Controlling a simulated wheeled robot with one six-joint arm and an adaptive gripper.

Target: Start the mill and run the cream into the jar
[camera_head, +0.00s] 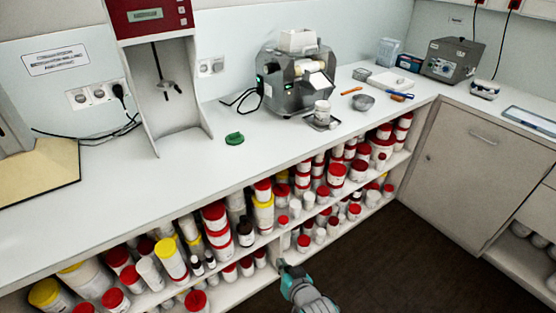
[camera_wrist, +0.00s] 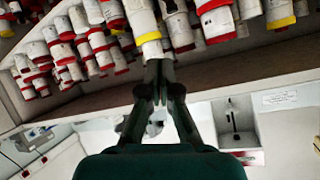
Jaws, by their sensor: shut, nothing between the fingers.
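The cream mill (camera_head: 300,78) stands on the white counter, a dark grey machine with a white hopper on top and pale rollers. A small green light shows on its left side. A white jar (camera_head: 322,111) stands on a small tray at the mill's front. My gripper (camera_head: 281,264) is shut and empty, low in front of the open shelves and well below the counter top. In the wrist view my gripper (camera_wrist: 160,68) has its fingers together, with shelf jars behind them. The wrist picture appears upside down, and the mill is not clear in it.
Shelves under the counter hold many jars (camera_head: 263,215) with red or yellow lids. A green lid-like object (camera_head: 234,139) lies on the counter. A metal bowl (camera_head: 363,102) and an orange-handled tool (camera_head: 351,91) lie right of the mill. A red-topped stand (camera_head: 152,20) is at left.

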